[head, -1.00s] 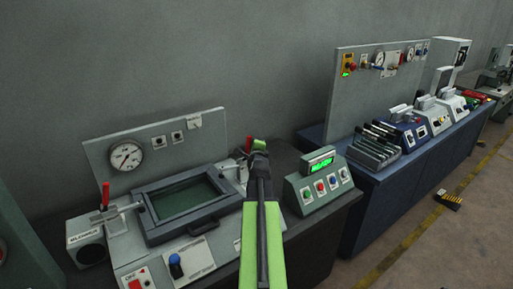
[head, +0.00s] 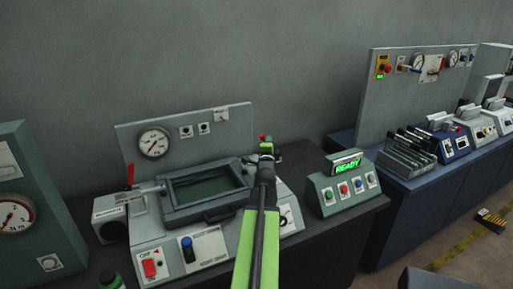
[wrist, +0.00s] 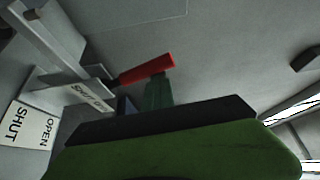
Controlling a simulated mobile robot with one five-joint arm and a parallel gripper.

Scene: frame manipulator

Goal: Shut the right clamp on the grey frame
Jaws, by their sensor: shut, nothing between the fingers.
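The grey frame (head: 205,190) lies flat on the bench machine, around a dark green screen. A left clamp with an upright red handle (head: 131,175) stands at its left side. The right clamp is mostly hidden behind my gripper (head: 266,150) in the head view; a small red tip (head: 262,137) shows just above it. In the wrist view the right clamp's red handle (wrist: 147,68) leans across, close to my green finger (wrist: 160,92). I cannot tell whether they touch. OPEN and SHUT labels (wrist: 30,130) sit at the left there. My gripper is shut and empty.
A pressure gauge (head: 153,142) is on the panel behind the frame. A green button box (head: 342,187) reading READY stands to the right. A green gauge cabinet (head: 35,200) is at the left. A blue bench (head: 400,205) with more devices is at the far right.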

